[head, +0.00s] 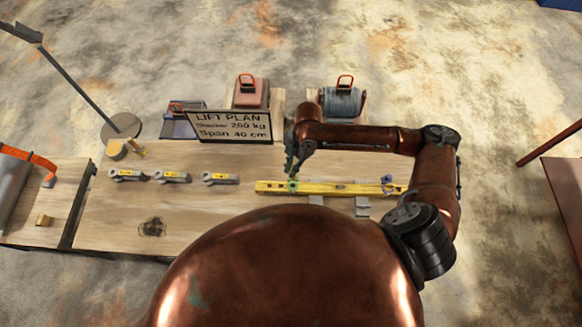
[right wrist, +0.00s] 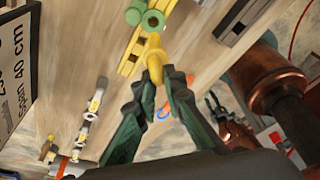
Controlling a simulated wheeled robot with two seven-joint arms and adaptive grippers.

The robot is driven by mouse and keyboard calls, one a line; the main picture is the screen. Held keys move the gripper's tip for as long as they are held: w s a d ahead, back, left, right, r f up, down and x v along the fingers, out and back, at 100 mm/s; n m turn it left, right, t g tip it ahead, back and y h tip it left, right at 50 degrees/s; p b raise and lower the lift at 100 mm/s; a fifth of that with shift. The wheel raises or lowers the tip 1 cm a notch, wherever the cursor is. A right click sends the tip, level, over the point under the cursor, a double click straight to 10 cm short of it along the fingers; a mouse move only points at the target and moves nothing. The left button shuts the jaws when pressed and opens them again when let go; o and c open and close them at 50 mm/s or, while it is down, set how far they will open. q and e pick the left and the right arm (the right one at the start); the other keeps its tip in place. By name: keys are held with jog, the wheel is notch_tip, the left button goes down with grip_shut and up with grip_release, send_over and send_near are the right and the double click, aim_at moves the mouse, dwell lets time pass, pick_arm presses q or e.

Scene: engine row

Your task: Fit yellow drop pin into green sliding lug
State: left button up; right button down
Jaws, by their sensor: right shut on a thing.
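The yellow drop pin (right wrist: 153,62) is between the fingertips of my right gripper (right wrist: 161,82) in the right wrist view. Its far end lies close to the green sliding lug (right wrist: 134,17); I cannot tell whether they touch. In the head view, the green lug (head: 293,186) sits near the left end of the yellow beam (head: 335,188). My right gripper (head: 291,163) is directly above that end, pointing down, shut on the pin. The pin is too small to make out there. My left gripper is out of view.
A "LIFT PLAN" sign (head: 229,126) stands behind the beam to the left. Several grey wrench-like fittings, such as one (head: 220,178), lie left of the beam. The wooden table's front left (head: 110,215) is mostly clear.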

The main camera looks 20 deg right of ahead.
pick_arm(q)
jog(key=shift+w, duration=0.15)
pick_arm(e)
jog(key=shift+w+r, duration=0.1)
jog(key=shift+r, duration=0.05)
jog(key=shift+f, duration=0.4)
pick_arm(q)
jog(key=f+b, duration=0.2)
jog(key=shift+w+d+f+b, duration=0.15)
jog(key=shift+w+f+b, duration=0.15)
pick_arm(e)
notch_tip(320, 180, down, 5)
jog(key=shift+f, duration=0.1)
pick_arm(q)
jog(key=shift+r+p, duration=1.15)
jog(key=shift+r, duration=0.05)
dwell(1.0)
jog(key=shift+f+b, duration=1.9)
pick_arm(e)
jog(key=shift+f, duration=3.8)
jog(key=c, duration=1.9)
grip_release()
jog(key=shift+c, duration=0.2)
